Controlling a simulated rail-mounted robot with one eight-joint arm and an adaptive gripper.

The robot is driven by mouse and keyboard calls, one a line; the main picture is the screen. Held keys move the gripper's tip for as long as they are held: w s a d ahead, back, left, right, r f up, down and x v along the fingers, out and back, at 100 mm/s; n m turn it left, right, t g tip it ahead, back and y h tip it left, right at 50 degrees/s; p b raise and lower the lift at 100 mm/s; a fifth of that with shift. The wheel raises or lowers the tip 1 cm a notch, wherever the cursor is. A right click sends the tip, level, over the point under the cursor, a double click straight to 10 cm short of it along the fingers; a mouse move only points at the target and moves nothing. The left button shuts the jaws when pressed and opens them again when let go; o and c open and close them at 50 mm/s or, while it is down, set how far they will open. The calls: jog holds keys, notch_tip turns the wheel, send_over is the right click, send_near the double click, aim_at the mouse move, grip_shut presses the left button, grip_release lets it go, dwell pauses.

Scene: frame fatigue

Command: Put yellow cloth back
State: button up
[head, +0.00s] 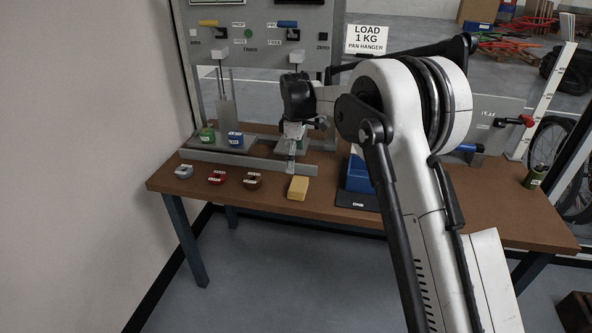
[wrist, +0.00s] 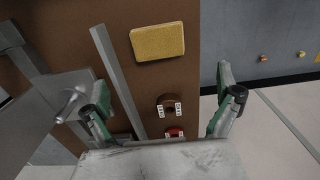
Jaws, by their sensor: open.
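The yellow cloth (head: 298,188) is a folded pad lying flat on the brown table near its front edge. In the wrist view the yellow cloth (wrist: 157,41) lies beyond my fingertips, near the table edge. My gripper (head: 291,160) is above the table, just behind the cloth in the head view. In the wrist view my gripper (wrist: 163,95) has its fingers wide apart with nothing between them, and it is apart from the cloth.
Brown (head: 252,179), red (head: 217,177) and grey (head: 184,171) labelled weights sit left of the cloth. Green (head: 207,135) and blue (head: 236,139) ones stand behind. A grey rail (wrist: 118,82) runs along the table (head: 325,178). A blue block (head: 358,177) on a dark base stands right.

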jog(key=s+d+r+m+t, duration=0.2)
jog(key=s+d+r+m, duration=0.2)
jog(key=s+d+r, duration=0.5)
jog(key=s+d+r+m+t, duration=0.1)
jog(key=s+d+r+m, duration=0.4)
jog(key=s+r, duration=0.5)
jog(key=s+d+f+m+t, duration=0.1)
jog(key=s+d+f+m, duration=0.1)
jog(key=s, duration=0.6)
jog(key=s+d+f+m+t, duration=0.1)
jog(key=s+d+f+m, duration=0.1)
jog(key=s+d, duration=0.3)
jog(key=s+d+f+m+t, duration=0.2)
jog(key=s+d+m, duration=0.1)
jog(key=s, duration=1)
jog(key=shift+d+f, duration=0.15)
jog(key=shift+d, duration=0.2)
